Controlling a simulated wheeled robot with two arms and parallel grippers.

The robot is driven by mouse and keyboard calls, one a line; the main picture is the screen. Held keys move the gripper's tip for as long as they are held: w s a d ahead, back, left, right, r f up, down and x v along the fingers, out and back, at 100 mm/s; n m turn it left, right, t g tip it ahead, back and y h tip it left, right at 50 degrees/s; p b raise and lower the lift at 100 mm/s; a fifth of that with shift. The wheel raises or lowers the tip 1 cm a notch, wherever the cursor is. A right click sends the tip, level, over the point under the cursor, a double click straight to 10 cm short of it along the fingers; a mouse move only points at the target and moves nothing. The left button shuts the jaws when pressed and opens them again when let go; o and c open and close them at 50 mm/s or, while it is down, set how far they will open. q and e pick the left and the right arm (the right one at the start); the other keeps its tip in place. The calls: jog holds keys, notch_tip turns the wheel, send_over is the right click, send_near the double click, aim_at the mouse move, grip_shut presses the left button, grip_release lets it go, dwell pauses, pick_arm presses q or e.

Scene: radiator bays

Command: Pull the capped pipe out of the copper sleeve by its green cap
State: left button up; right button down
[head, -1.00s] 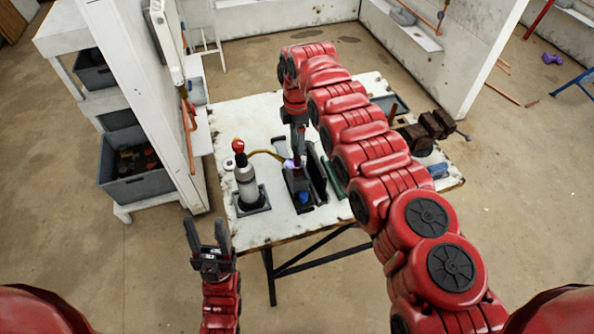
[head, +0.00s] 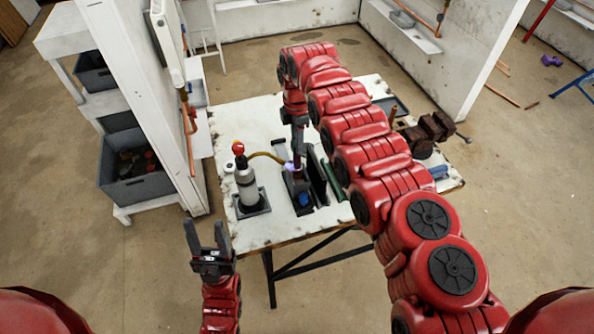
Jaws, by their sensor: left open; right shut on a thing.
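My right gripper (head: 298,148) points down over the table, shut on a slim dark piece with a purple part (head: 289,166) beside it. The fingertips are small and partly blurred, so I cannot tell what this piece is. A yellowish hose (head: 267,155) runs to it from a grey bottle (head: 247,187) with a red top. My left gripper (head: 207,236) is open and empty in front of the table's near left edge. I cannot make out the green cap, the capped pipe or the copper sleeve; a dark green strip (head: 334,180) lies beside my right arm.
The white table (head: 265,228) has dark holders (head: 318,182) with a blue item (head: 305,199) below my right gripper. A vise (head: 430,128) stands at the right. My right arm hides much of the table. Shelves with a grey crate (head: 130,185) stand at the left.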

jog(key=shift+r, duration=2.25)
jog(key=shift+r+p, duration=0.35)
jog(key=shift+r, duration=0.95)
jog(key=shift+r+p, duration=1)
jog(key=shift+r, duration=0.75)
